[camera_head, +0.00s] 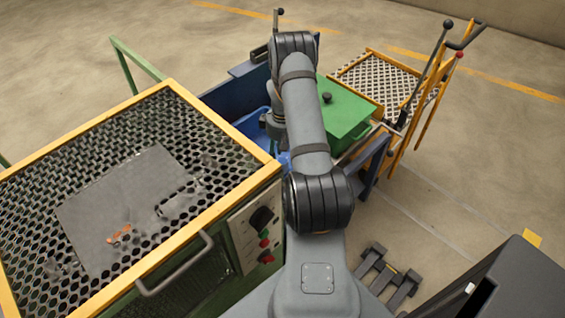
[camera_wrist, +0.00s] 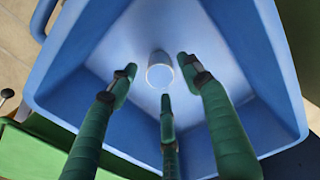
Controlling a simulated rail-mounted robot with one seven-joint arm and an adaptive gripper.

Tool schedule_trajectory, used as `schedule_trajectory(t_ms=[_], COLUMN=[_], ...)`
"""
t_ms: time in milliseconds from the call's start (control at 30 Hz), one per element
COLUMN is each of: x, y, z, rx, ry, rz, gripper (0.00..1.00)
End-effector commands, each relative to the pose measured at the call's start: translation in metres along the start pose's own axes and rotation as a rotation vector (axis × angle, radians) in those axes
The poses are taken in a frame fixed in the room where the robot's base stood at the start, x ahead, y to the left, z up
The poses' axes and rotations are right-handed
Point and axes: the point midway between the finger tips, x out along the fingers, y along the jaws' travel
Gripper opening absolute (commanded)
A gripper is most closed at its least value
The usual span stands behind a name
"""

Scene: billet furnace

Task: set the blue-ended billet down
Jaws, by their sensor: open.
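The billet (camera_wrist: 159,71) is a short pale cylinder inside a blue bin (camera_wrist: 75,35) in the wrist view. Its round end faces the camera, whitish with a bluish tint. My gripper (camera_wrist: 160,84) has three green fingers spread around the billet, with visible gaps; they do not appear to touch it. The billet appears to rest on the bin floor, though its base is hard to see. In the head view the blue bin (camera_head: 252,124) is partly covered by my arm. The billet cannot be made out there.
A green box with a black knob (camera_head: 345,105) stands right of the bin. A yellow-framed mesh table (camera_head: 150,120) carrying a dark plate is at left. An orange-framed mesh rack (camera_head: 380,80) and upright levers (camera_head: 435,80) stand at the back right.

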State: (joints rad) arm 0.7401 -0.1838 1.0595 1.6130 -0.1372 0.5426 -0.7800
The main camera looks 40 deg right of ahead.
Motion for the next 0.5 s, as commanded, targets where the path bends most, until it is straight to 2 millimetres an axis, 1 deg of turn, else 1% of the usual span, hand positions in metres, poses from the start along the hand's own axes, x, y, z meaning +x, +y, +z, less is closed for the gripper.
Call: schedule_trajectory(t_ms=[33,200,333,500], x=[-0.013,-0.048,-0.067,-0.077], y=[0.001,0.0,0.001,0.0], z=[-0.001,0.0,0.0,0.0], rx=[0.0,-0.001,-0.001,-0.001], ry=[0.004,0.002,0.002,0.0], rz=[0.003,0.002,0.001,0.001], gripper=[0.49,0.49,0.49,0.49])
